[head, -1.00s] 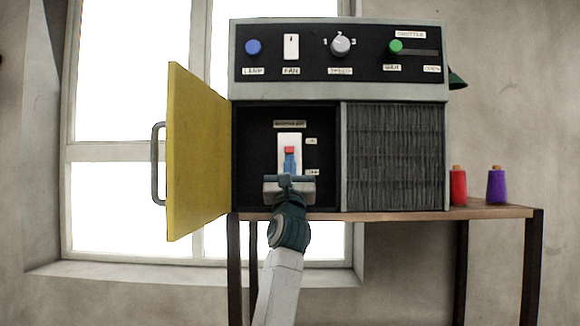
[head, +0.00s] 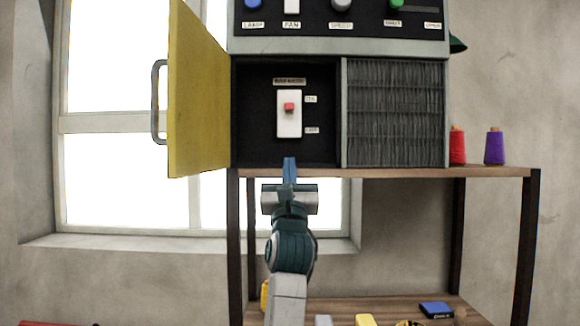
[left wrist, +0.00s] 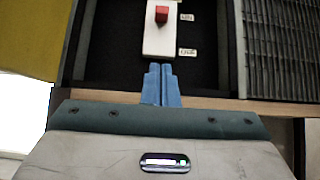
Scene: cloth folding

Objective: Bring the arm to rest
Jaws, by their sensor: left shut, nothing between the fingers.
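My left gripper (head: 289,168) is in front of the control cabinet (head: 238,47), low before its open compartment, with its blue fingers shut together and empty. In the left wrist view its fingertips (left wrist: 161,72) point at the compartment and appear just below the white switch plate. The red switch (head: 289,107) is on the white plate (head: 289,127) inside the compartment, in the upper part of the plate. The red switch also shows in the left wrist view (left wrist: 161,14). The gripper looks apart from it. My right gripper is not in view.
The yellow door (head: 200,95) stands open at the left. A red spool (head: 457,147) and a purple spool (head: 494,148) stand on the table top (head: 490,173) at the right. The lower shelf (head: 385,312) holds several small items, including a blue box (head: 436,310).

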